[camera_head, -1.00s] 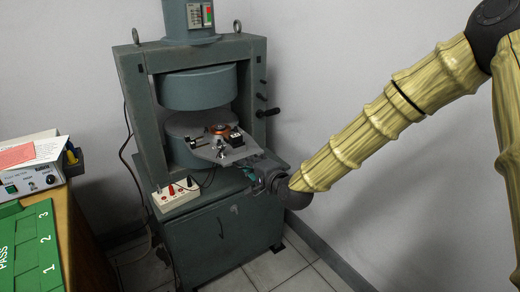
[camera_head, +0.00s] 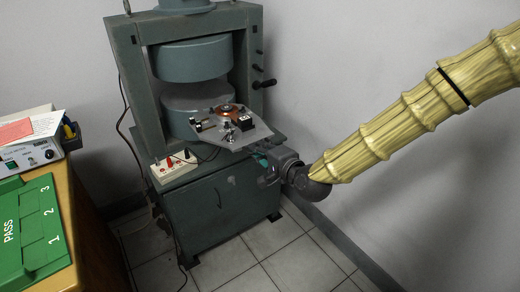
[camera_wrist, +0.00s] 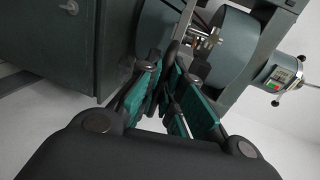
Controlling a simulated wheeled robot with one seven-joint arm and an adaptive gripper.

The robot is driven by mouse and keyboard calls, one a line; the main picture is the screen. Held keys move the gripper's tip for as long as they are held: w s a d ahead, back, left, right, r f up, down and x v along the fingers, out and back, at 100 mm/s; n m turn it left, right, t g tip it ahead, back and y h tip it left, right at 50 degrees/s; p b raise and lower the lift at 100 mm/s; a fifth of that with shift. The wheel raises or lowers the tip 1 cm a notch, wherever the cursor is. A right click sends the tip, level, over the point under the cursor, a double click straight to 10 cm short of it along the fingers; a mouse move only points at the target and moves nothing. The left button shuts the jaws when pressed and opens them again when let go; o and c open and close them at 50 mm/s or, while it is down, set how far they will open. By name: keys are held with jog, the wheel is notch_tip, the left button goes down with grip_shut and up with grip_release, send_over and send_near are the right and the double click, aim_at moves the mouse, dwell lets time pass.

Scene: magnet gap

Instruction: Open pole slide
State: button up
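The pole slide (camera_head: 254,134) is a grey plate sticking out of the gap between the magnet's round upper pole (camera_head: 195,60) and lower pole (camera_head: 180,112). It carries a copper-coloured coil (camera_head: 228,108) and a small black block (camera_head: 243,123). My gripper (camera_head: 262,158) is at the plate's front right edge. In the wrist view, my gripper's teal-padded fingers (camera_wrist: 170,95) are close together, apparently around the slide's handle, which they mostly hide. The slide's fittings also show beyond the fingertips.
The magnet's green frame (camera_head: 128,80) stands on a cabinet (camera_head: 220,200). A white socket box (camera_head: 174,167) with leads sits on its top at left. A wooden bench (camera_head: 85,235) with a green PASS tray (camera_head: 38,215) is at far left. Tiled floor is clear in front.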

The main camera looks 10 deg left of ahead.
jog(key=o, duration=0.4)
jog(key=shift+o, duration=0.2)
jog(key=shift+s+d, duration=0.1)
jog(key=v, duration=0.7)
jog(key=shift+d+f, duration=0.1)
jog(key=shift+d, duration=0.1)
